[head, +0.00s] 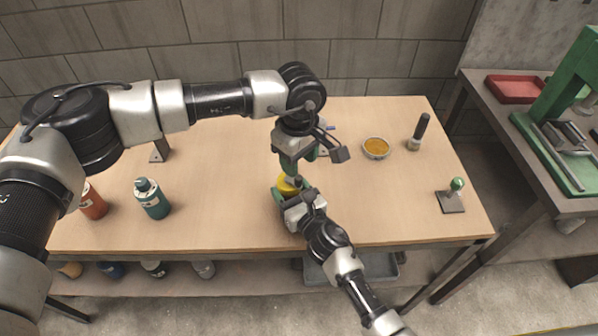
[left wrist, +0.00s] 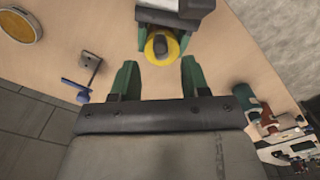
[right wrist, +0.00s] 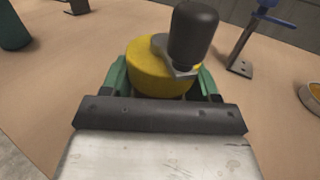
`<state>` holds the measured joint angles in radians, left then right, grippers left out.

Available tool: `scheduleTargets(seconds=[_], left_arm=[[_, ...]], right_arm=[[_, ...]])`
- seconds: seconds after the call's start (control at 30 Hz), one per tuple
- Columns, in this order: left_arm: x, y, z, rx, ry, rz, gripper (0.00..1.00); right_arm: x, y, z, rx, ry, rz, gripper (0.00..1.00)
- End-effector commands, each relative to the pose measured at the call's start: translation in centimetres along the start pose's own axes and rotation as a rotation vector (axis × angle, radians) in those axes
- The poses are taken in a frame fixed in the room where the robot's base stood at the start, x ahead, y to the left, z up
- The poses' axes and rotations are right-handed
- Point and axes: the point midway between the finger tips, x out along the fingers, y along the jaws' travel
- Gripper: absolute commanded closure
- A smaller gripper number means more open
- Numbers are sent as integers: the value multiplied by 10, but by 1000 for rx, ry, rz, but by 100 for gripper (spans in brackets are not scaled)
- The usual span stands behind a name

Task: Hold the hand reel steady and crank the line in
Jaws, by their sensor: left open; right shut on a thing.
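The hand reel is a yellow drum (right wrist: 160,72) with a grey crank arm (right wrist: 172,58) and a black upright knob (right wrist: 194,32). In the head view the yellow drum (head: 286,186) is mostly hidden between my grippers. My right gripper (head: 287,196) is shut on the reel; its green fingers lie on both sides of the drum in the right wrist view (right wrist: 160,80). My left gripper (head: 291,168) is open and points down above the reel. In the left wrist view its fingers (left wrist: 157,78) are apart and empty, with the drum (left wrist: 174,50) and dark knob (left wrist: 160,44) just beyond them.
A blue-topped bracket (right wrist: 240,58) stands behind the reel. To the right are a bowl of orange material (head: 376,148), a black-handled tool (head: 420,130) and a green-knobbed stand (head: 453,197). Teal (head: 152,199) and orange (head: 92,203) bottles stand left. The table's (head: 222,195) left-middle is clear.

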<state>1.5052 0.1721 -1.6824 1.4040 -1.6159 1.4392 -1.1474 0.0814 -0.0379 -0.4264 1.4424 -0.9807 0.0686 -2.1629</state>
Motion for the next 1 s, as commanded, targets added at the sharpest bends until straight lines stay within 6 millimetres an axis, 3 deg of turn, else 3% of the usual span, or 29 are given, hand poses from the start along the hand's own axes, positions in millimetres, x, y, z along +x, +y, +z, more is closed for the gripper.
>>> scheduleTargets(seconds=[0.1, 0.3, 0.77, 0.8, 1.0], left_arm=[[-26, 0, 0, 0, 1, 3, 54], [-53, 0, -1, -1, 1, 0, 54], [-61, 0, 0, 0, 0, 0, 54], [-61, 0, 0, -1, 0, 0, 54], [-60, 0, 0, 0, 0, -1, 54]], right_arm=[[0, 0, -1, 0, 1, 0, 67], [0, 0, -1, 0, 1, 0, 67], [0, 0, 0, 1, 1, 1, 67], [0, 0, 0, 1, 1, 1, 38], [0, 0, 0, 1, 0, 1, 10]])
